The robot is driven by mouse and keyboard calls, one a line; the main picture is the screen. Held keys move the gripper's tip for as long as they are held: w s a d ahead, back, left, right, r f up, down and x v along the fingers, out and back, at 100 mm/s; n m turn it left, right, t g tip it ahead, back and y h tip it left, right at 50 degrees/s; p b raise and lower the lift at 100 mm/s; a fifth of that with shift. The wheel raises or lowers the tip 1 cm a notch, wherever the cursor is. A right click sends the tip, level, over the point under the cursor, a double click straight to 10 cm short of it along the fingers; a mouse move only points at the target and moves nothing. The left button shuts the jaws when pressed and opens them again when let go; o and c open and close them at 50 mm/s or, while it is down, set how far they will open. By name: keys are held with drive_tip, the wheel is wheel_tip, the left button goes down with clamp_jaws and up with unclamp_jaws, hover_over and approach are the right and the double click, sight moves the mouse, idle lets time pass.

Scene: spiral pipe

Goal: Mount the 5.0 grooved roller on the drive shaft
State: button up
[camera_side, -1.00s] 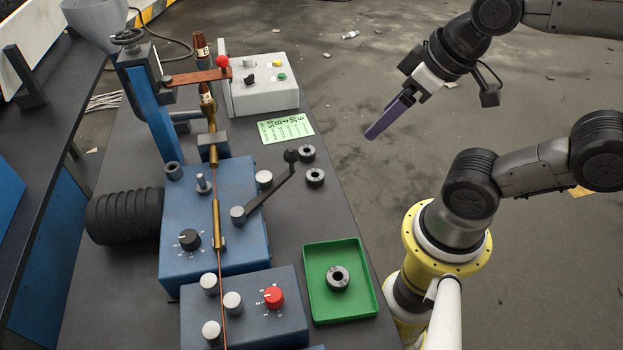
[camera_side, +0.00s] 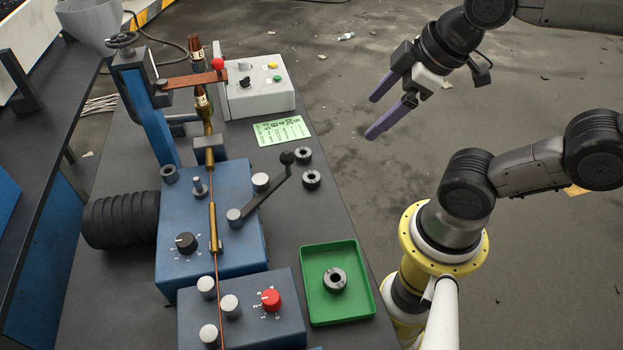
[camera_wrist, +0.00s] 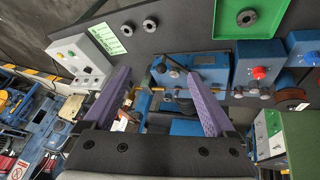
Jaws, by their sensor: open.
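Dark ring-shaped rollers show in the side view: one (camera_side: 335,280) lies in the green tray (camera_side: 373,303), and two (camera_side: 304,156) (camera_side: 311,179) lie on the bench right of the crank. Another dark ring (camera_side: 169,174) sits at the blue machine's back left corner. I cannot read which is the 5.0 roller. A short upright metal shaft (camera_side: 198,187), seemingly the drive shaft, stands bare on the blue machine. My gripper (camera_side: 372,117) is open and empty, in the air right of the bench. In the wrist view, its purple fingers (camera_wrist: 157,75) are spread wide.
The crank arm (camera_side: 270,184) with a black knob rises beside the shaft. A copper wire runs through brass guides (camera_side: 215,228) along the machine. A grey control box (camera_side: 260,95) and green label card (camera_side: 282,130) are at the back. Air around my gripper is clear.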

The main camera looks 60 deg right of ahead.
drive_tip(key=w+n+g, duration=0.1)
drive_tip(key=w+n, duration=0.5)
drive_tip(key=n, duration=0.3)
drive_tip(key=n+g, duration=0.4)
drive_tip(key=n, duration=0.4)
hover_over(311, 173)
drive_tip(key=s+a, duration=0.1)
wheel_tip(311, 173, down, 10)
drive_tip(key=shift+m+g, duration=0.4)
drive_tip(key=shift+g, duration=0.1)
drive_tip(key=f, duration=1.1)
drive_tip(key=shift+s+d+f, duration=0.2)
drive_tip(key=shift+s+d, duration=0.05)
drive_tip(key=shift+d, duration=0.05)
drive_tip(key=shift+w+a+f, duration=0.15)
drive_tip(key=shift+w+f, duration=0.05)
drive_tip(key=shift+f, duration=1.2)
drive_tip(key=shift+w+a+f, duration=0.15)
drive_tip(key=shift+f, duration=1.25)
drive_tip(key=shift+c, duration=0.2)
clamp_jaws()
